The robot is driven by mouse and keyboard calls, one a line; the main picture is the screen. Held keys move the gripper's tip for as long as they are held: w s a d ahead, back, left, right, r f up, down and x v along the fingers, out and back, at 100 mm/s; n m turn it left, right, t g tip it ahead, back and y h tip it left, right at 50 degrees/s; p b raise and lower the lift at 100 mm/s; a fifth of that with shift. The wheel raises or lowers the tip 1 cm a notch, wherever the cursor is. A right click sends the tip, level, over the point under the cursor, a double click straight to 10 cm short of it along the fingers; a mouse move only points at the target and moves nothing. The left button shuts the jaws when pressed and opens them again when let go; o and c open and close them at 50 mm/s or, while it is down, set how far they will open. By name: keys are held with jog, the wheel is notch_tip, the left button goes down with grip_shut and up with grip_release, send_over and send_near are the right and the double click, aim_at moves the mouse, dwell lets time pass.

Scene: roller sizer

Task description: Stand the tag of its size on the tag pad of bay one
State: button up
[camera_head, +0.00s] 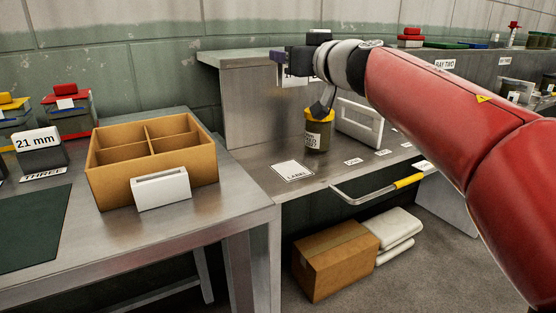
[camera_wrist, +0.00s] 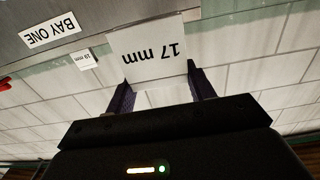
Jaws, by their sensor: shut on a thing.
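My gripper (camera_wrist: 158,78) is shut on a white tag (camera_wrist: 150,45) that reads "17 mm"; the print is upside down in the wrist view. In the head view my gripper (camera_head: 293,68) is above the bench at the back, with part of the tag (camera_head: 287,80) showing below it, clear of the bench top. A "BAY ONE" sign (camera_wrist: 52,30) and a small marked plate (camera_wrist: 84,60), perhaps 19 mm, show in the wrist view. A white pad marked "LABEL" (camera_head: 293,170) lies bare on the bench; I cannot tell if it is the tag pad.
A yellow-lidded jar (camera_head: 319,132) and a white frame (camera_head: 360,125) stand on the bench below my arm. A divided brown box (camera_head: 105,178), a white holder (camera_head: 160,189) and a "21 mm" tag (camera_head: 38,139) are on the left table. A yellow-gripped handle (camera_head: 408,181) juts from the bench front.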

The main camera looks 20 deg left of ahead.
jog(key=shift+w+a+f, duration=0.15)
jog(key=shift+a+f, duration=0.05)
jog(key=shift+a, duration=0.05)
notch_tip(320, 180, down, 20)
jog(key=b, duration=0.4)
jog(key=shift+d+r, duration=0.1)
jog(key=shift+r, duration=0.05)
jog(key=o, duration=0.8)
jog(key=shift+o, duration=0.9)
jog(key=v, duration=1.2)
jog(key=shift+p, duration=0.3)
